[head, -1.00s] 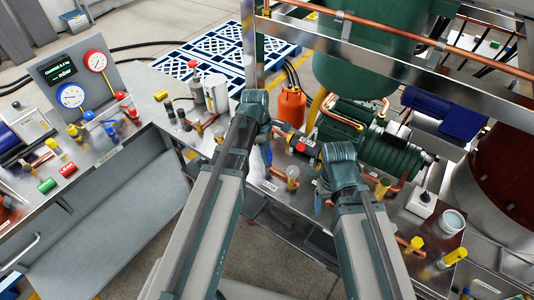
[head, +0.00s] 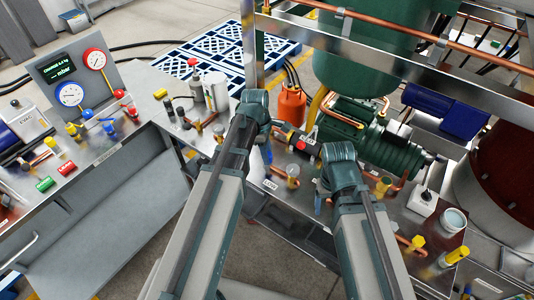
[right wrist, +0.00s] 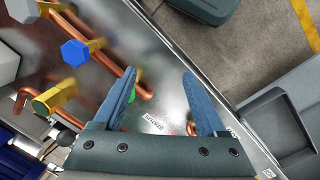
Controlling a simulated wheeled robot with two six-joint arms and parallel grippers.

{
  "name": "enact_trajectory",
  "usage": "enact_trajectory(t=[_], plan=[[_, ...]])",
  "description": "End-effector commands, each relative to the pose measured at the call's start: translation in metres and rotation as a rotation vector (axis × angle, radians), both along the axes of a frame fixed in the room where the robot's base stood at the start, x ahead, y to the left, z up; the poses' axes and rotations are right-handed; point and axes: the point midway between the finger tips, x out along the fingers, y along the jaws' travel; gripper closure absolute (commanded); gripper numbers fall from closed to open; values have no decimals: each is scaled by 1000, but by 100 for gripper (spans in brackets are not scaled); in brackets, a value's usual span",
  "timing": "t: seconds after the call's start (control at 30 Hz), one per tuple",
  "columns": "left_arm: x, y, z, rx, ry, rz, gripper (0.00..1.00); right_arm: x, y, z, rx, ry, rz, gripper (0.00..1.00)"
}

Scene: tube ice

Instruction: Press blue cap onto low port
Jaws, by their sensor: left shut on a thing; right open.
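My left gripper (head: 264,142) is shut beside the near edge of the steel bench; what it holds is hidden by the hand and arm in the head view. My right gripper (head: 320,195) is open over the bench, and its two blue fingers stand apart and empty in the right wrist view (right wrist: 162,100). A blue hexagonal cap (right wrist: 75,52) sits on a brass fitting left of the fingers there. I cannot tell which cap is the task's. A small white label (head: 269,185), apparently reading LOW, lies on the bench edge near a clear-topped fitting (head: 292,171); the low port itself is not clearly identifiable.
A green compressor (head: 385,150) and copper pipes stand behind my grippers. A white box (head: 422,203) and a round cup (head: 453,222) are at the bench's right. An orange bottle (head: 291,108) stands behind. A gauge panel (head: 77,75) is on the left bench.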

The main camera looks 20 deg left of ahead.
Motion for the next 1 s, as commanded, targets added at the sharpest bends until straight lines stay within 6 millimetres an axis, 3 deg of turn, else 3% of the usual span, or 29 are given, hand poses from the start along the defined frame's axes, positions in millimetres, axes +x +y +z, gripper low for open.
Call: enact_trajectory(t=[1.0], plan=[[0,0,-10,0,0,0,100,0,0,-10,0,0,0,26]])
